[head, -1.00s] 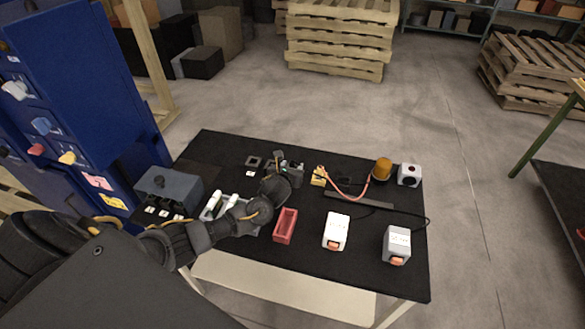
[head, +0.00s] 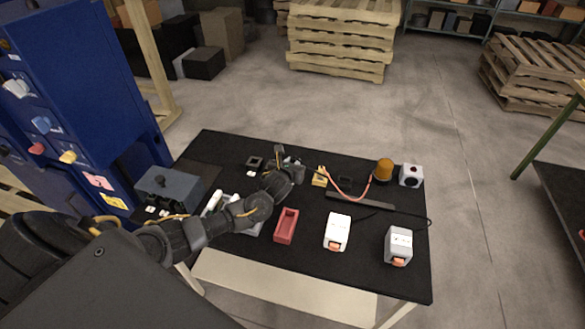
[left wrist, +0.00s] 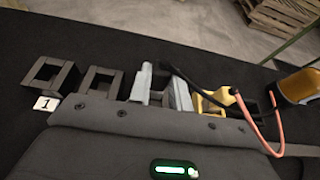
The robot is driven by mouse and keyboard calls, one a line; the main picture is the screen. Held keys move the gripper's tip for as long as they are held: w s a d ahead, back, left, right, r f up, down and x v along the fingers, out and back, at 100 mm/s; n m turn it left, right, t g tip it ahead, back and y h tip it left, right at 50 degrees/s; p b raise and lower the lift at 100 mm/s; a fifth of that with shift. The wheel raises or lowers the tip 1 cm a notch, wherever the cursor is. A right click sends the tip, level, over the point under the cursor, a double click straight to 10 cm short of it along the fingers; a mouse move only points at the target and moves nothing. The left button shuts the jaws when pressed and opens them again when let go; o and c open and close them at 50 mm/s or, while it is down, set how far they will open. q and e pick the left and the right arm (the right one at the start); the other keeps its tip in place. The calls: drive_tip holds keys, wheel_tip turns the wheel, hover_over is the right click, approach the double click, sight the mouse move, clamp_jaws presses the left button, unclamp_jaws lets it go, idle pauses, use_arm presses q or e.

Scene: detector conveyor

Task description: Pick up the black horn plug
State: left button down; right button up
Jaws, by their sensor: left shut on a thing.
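My left gripper (head: 284,157) is over the back middle of the black table, and its fingers also show in the left wrist view (left wrist: 164,90). It is shut on the black horn plug (left wrist: 165,68), of which only the dark top and black cable show between the fingers. The cable arches right toward a yellow plug (left wrist: 214,98), which also shows in the head view (head: 320,176). The fingers hide most of the black plug, so I cannot tell whether it is clear of what lies beneath. My right gripper is not in view.
Dark square sockets (left wrist: 102,82) stand left of the fingers, near a tag marked 1 (left wrist: 46,103). A pink cable runs to an amber beacon (head: 384,169). A red tray (head: 286,226) and white boxes (head: 337,231) stand nearer. A blue cabinet (head: 70,80) is at left.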

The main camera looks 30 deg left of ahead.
use_arm(q)
drive_tip(key=s+d+r+p, duration=0.6)
drive_tip(key=s+r+p, duration=0.2)
drive_tip(key=s+r, duration=0.3)
drive_tip(key=shift+s+d, duration=0.35)
drive_tip(key=shift+s, duration=0.3)
